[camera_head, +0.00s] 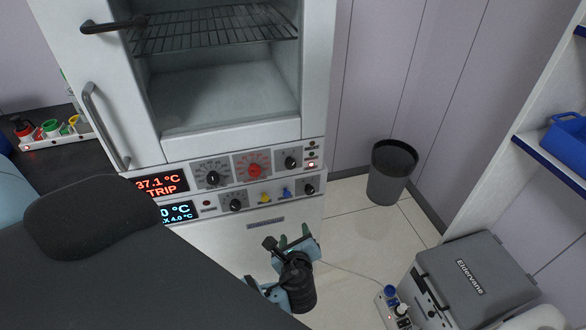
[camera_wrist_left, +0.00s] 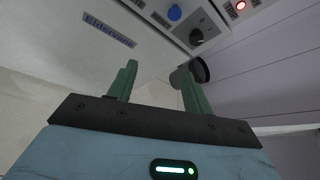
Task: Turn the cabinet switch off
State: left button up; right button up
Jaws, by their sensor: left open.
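The cabinet (camera_head: 315,70) stands upright with a control panel (camera_head: 225,185) below its chamber. At the panel's right end are an upper black knob (camera_head: 291,162) and a lower black knob (camera_head: 309,189); I cannot tell which is the switch. A small red lamp (camera_head: 311,165) glows beside the upper one. In the left wrist view a black knob (camera_wrist_left: 203,38) shows beyond the fingers, with a lit red lamp (camera_wrist_left: 240,5) to its right. My left gripper (camera_head: 295,241) is open and empty, below the panel and apart from it. It also shows in the left wrist view (camera_wrist_left: 158,80). My right gripper is out of view.
A red display (camera_head: 160,184) reads 37.1 °C TRIP. The cabinet door (camera_head: 115,75) stands open at the left. A black bin (camera_head: 390,172) stands on the floor to the right. A grey case (camera_head: 470,280) and a power strip (camera_head: 395,310) lie at lower right.

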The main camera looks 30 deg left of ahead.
aim_at(291, 166)
pick_arm(q)
jog(key=w+a+r+m+t+y, duration=0.25)
jog(key=w+r+y, duration=0.3)
jog(key=r, duration=0.65)
jog(key=shift+m+g, duration=0.35)
jog(key=shift+g, duration=0.1)
jog(key=shift+f+x, duration=0.15)
jog(key=shift+x, duration=1.9)
jog(key=shift+f+x, duration=0.1)
jog(key=shift+x, duration=2)
jog(key=shift+w+d, duration=0.1)
jog(key=shift+d, duration=0.05)
jog(key=shift+c, duration=0.4)
jog(key=c, duration=0.9)
